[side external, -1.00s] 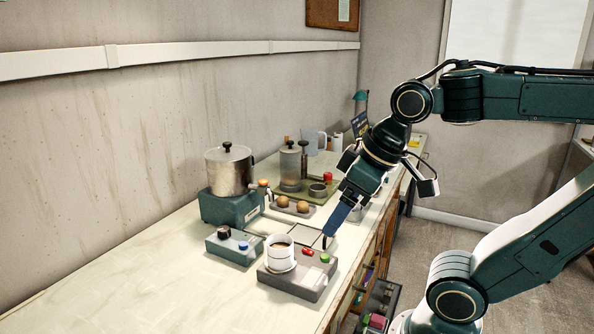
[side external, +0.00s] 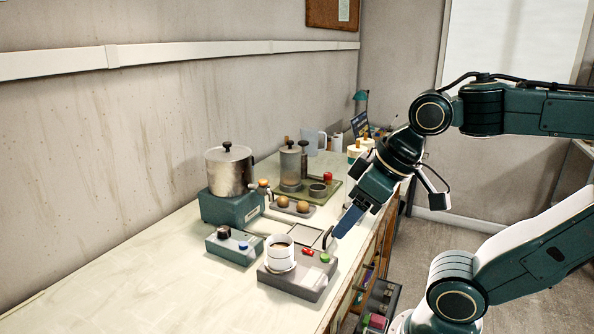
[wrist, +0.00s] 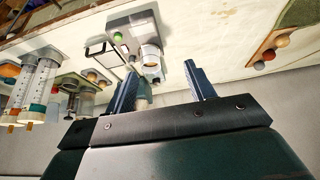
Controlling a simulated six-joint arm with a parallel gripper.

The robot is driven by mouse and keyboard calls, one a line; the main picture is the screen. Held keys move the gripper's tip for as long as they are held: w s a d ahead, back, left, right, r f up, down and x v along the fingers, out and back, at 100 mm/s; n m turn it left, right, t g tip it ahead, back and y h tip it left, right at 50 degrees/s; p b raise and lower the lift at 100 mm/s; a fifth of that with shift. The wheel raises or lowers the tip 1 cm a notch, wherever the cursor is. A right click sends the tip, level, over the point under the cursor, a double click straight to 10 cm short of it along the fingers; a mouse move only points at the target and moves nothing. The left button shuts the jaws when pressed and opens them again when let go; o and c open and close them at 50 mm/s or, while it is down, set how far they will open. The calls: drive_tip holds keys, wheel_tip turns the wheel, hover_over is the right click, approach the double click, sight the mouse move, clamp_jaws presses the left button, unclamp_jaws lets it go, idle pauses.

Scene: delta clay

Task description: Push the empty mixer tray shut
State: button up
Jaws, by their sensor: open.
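The mixer is a grey box (side external: 296,276) with a red and a green button and a white cup of brown stuff on top. It also shows in the wrist view (wrist: 138,22). Its flat pale tray (side external: 304,236) sticks out from the box's far side and looks empty. The tray shows as a dark-edged frame in the wrist view (wrist: 99,46). A dark upright handle (side external: 327,238) stands at the tray's right. My gripper (side external: 340,232) is just right of the handle, seemingly apart from it. Its two fingers stand wide apart with nothing between them in the wrist view (wrist: 163,85).
A metal pot (side external: 229,172) on a teal base, a small tray with round brown items (side external: 292,207) and a green tray (side external: 325,197) stand behind. The near-left counter is clear.

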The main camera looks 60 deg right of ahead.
drive_tip(key=shift+w+d+m, duration=0.25)
drive_tip(key=shift+d+m, duration=0.05)
drive_tip(key=shift+m, duration=0.3)
drive_tip(key=c, duration=0.7)
drive_tip(key=shift+w+d+r+m+g, duration=0.1)
drive_tip(key=shift+w+d+m+g, duration=0.2)
drive_tip(key=shift+m, duration=0.3)
drive_tip(key=c, duration=0.4)
drive_tip(key=w+d+m, duration=0.1)
drive_tip(key=m, duration=0.1)
drive_tip(key=d+m+g+h, duration=0.1)
drive_tip(key=m, duration=0.1)
drive_tip(key=w+d+m, duration=0.1)
drive_tip(key=d+m, duration=0.1)
drive_tip(key=m, duration=0.1)
drive_tip(key=shift+w+r+g, duration=0.1)
drive_tip(key=shift+w+g, duration=0.25)
drive_tip(key=shift+g, duration=0.05)
drive_tip(key=w+d+f+m+g, duration=0.3)
drive_tip(key=d+m, duration=0.4)
drive_tip(key=m, duration=0.6)
drive_tip(key=w+d+f+m+g+y, duration=0.1)
drive_tip(key=w+d+f+m+g, duration=0.2)
drive_tip(key=d+m, duration=0.4)
drive_tip(key=f+m+g, duration=0.1)
drive_tip(key=m, duration=0.5)
drive_tip(key=shift+d+m, duration=0.3)
drive_tip(key=shift+d, duration=0.1)
